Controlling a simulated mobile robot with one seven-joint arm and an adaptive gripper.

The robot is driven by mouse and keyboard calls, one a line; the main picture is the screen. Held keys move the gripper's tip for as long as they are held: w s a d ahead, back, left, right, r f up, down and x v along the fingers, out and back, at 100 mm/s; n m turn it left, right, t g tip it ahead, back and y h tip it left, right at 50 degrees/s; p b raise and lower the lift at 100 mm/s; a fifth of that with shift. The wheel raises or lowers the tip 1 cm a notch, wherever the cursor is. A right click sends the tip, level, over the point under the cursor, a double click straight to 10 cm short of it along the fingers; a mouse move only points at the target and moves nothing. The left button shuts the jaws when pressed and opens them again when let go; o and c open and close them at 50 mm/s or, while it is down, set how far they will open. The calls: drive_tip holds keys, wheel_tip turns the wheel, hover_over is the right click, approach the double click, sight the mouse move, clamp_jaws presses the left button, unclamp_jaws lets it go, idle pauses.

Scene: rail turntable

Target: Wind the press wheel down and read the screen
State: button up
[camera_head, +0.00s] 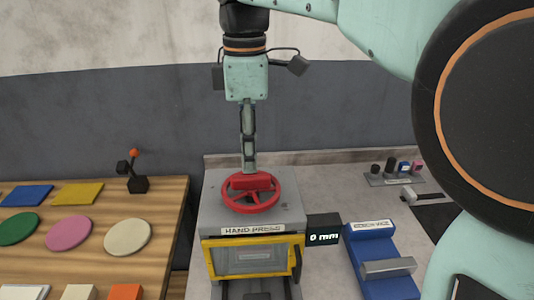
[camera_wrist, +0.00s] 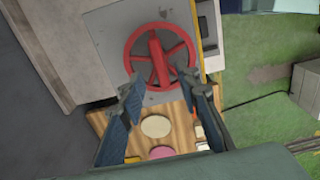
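The red press wheel (camera_head: 268,202) lies flat on top of the grey hand press (camera_head: 226,214), with a thick raised red bar (camera_head: 250,182) across it. The press has a yellow-framed front window (camera_head: 253,257). The small dark screen (camera_head: 323,239) at its right side reads "0 mm". My gripper (camera_head: 249,168) points down over the wheel. In the wrist view my gripper (camera_wrist: 163,84) is open and empty, its two fingers apart near the lower rim of the wheel (camera_wrist: 181,48). The bar (camera_wrist: 157,60) shows beyond the fingertips; contact cannot be told.
A blue bench vice (camera_head: 368,251) stands right of the press. A rack of small dark parts (camera_head: 391,179) and a hammer-like tool (camera_head: 412,195) lie behind it. A wooden table (camera_head: 168,208) with coloured discs and plates stands left. The wall is close behind.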

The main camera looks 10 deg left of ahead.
sight(251, 176)
wheel_tip(251, 176, down, 6)
drive_tip(key=shift+r, duration=0.1)
drive_tip(key=shift+c, duration=0.5)
clamp_jaws()
